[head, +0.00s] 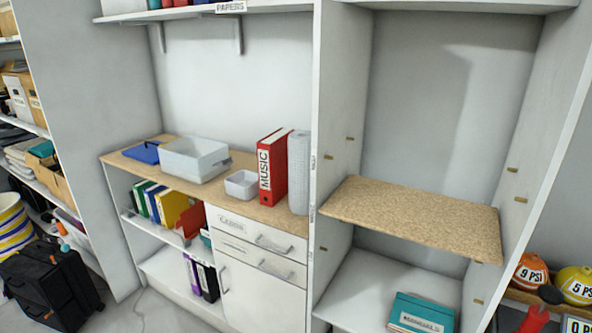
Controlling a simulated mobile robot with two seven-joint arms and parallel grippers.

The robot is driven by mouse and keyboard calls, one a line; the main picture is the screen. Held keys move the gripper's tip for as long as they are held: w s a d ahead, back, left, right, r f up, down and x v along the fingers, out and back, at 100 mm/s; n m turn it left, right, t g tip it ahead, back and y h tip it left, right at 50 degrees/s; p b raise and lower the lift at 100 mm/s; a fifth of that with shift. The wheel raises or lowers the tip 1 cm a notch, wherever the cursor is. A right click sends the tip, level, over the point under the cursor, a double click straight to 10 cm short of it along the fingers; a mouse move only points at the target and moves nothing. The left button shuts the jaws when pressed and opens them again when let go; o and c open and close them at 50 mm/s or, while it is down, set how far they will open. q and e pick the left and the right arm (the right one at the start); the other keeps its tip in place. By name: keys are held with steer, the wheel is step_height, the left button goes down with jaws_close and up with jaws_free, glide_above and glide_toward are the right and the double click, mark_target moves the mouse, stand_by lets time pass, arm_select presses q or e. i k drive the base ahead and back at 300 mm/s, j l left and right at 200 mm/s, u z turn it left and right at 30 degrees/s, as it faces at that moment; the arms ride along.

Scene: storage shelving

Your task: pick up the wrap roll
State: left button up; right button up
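The wrap roll (299,172) looks like a pale grey-white upright cylinder. It stands on the wooden counter (228,206) in the head view, close against the white vertical panel on its right. A red binder marked MUSIC (272,168) stands upright just to its left. The roll's right edge is partly hidden by the panel. Neither of my grippers shows in the head view.
A small white bin (241,184) and a larger translucent bin (194,159) sit left of the binder, with a blue item (146,152) beyond. A white divider panel (325,110) borders the counter. The wooden shelf (415,217) right of it is empty.

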mark_target(298, 142)
steer(key=i+j, duration=0.4)
steer(key=i+j+z, duration=0.15)
steer(key=i+j, duration=0.25)
steer(key=j, duration=0.1)
